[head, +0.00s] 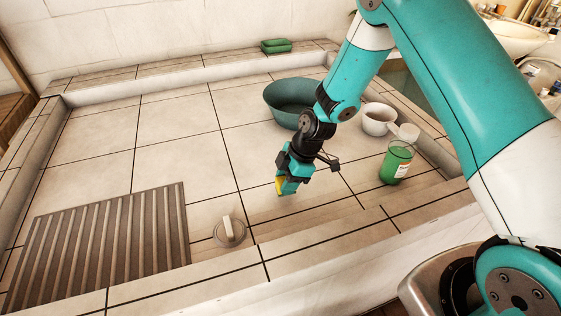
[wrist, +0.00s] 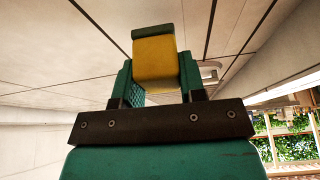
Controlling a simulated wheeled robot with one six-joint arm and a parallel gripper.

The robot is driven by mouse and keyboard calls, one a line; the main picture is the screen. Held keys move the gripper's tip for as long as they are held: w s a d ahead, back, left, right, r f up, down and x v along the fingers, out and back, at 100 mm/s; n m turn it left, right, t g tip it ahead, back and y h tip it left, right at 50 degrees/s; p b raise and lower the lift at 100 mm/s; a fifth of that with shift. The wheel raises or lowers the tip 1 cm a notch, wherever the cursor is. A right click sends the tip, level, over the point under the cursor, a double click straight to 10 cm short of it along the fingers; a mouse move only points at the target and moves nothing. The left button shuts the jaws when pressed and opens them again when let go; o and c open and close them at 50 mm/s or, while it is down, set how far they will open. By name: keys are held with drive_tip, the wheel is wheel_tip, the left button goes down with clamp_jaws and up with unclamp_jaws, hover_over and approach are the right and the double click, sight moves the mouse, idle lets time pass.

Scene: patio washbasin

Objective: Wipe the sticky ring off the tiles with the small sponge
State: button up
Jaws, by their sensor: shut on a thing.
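My gripper (head: 292,186) is shut on a small yellow sponge (head: 279,186) with a dark green face. It holds the sponge above the tiles (head: 185,150), right of the middle. In the wrist view the sponge (wrist: 156,62) sits between the two teal fingers. A dark round outline (head: 230,241) lies on the tiles to the lower left of my gripper, around a pale upright block (head: 228,228). I cannot tell whether this outline is the sticky ring or part of a fitting. No other ring shows clearly.
A ribbed brown mat (head: 100,250) lies at the front left. A dark green basin (head: 285,101), a white cup (head: 377,120) and a green bottle (head: 396,162) stand to the right. A green block (head: 276,46) sits on the back ledge. The tiles at centre left are clear.

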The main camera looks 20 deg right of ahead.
drive_tip(key=shift+r+p, duration=1.55)
drive_tip(key=shift+r, duration=1.15)
